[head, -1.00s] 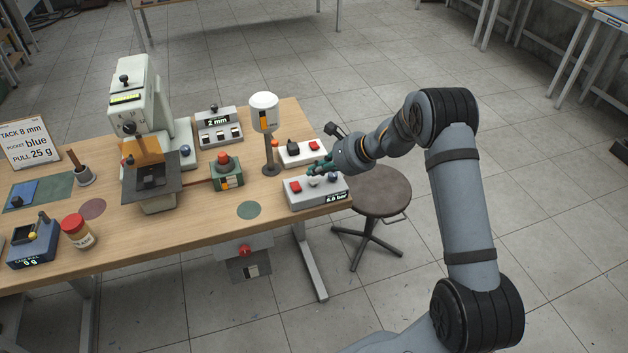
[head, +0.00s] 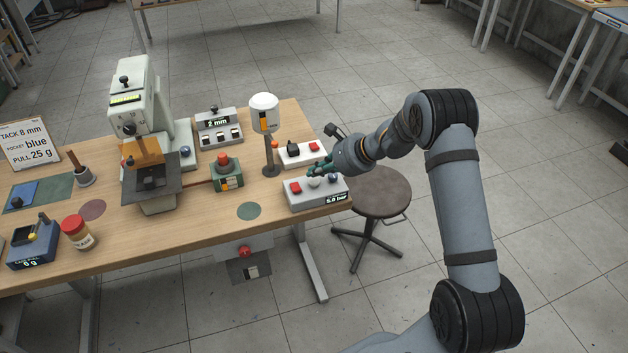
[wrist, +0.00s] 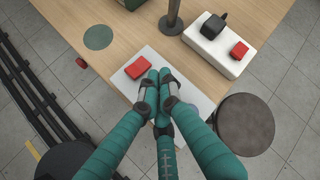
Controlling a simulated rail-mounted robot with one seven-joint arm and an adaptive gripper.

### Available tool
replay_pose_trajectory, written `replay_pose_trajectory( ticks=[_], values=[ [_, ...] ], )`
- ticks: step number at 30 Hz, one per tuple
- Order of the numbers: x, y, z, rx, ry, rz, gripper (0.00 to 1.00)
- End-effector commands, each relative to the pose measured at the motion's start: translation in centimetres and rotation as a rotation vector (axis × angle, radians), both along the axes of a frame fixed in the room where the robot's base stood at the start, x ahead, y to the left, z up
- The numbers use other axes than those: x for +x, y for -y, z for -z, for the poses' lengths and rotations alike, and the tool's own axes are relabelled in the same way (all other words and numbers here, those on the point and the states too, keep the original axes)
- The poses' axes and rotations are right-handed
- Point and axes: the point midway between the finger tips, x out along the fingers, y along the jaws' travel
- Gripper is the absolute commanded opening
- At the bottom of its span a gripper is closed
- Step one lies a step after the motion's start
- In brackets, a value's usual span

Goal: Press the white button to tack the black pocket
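A pale control box (head: 301,205) at the table's right end carries a red button (head: 295,188), a round white button (head: 314,182) and a blue knob (head: 333,178). My gripper (head: 312,170) is just above the white button; I cannot tell whether they touch. In the wrist view, the teal fingers of my gripper (wrist: 159,78) are together with nothing between them, beside the red button (wrist: 138,67). They hide the white button there. A dark piece, perhaps the black pocket (head: 150,176), lies on the platform of the pale tacking machine (head: 125,95).
A white box (head: 302,154) with a black knob and red button stands behind my gripper. A white-capped post (head: 264,110) is left of it. A stool (head: 378,190) stands right of the table. A blue pocket (head: 22,194) lies on a green mat far left.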

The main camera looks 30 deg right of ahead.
Motion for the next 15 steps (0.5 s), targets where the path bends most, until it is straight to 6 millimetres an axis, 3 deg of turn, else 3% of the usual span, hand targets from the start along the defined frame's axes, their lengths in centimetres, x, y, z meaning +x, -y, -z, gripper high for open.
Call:
replay_pose_trajectory(
  ticks=[15],
  values=[
    [0.00,-0.02,0.95,-0.001,0.000,-0.001,0.00]
  ],
)
